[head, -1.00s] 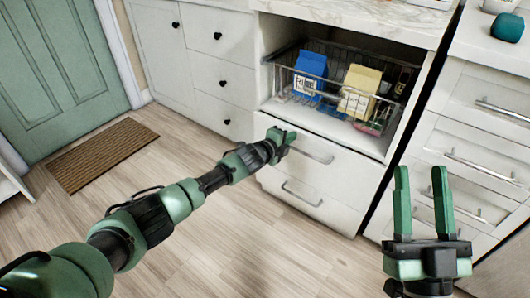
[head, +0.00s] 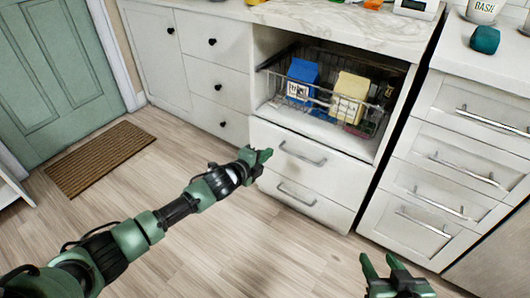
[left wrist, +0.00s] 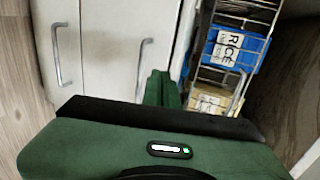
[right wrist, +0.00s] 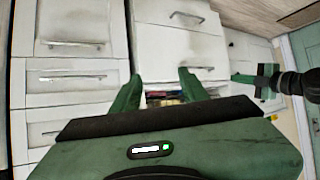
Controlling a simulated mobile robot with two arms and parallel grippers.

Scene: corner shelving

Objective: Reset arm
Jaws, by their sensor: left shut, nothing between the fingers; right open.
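My left gripper (head: 258,160) is in front of the white lower drawers, just left of the upper drawer's handle, and it is shut and empty. Its closed fingers show in the left wrist view (left wrist: 162,88). My right gripper (head: 382,270) is low at the bottom right of the head view, with its fingers apart and nothing between them. Its two spread fingers show in the right wrist view (right wrist: 158,92), where my left arm comes in from the right.
A wire basket (head: 268,84) in the open shelf holds a blue package (head: 303,75) and a yellow package (head: 349,95). White drawers (head: 450,150) stand at right. A brown mat (head: 100,157) lies by the green door (head: 50,80).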

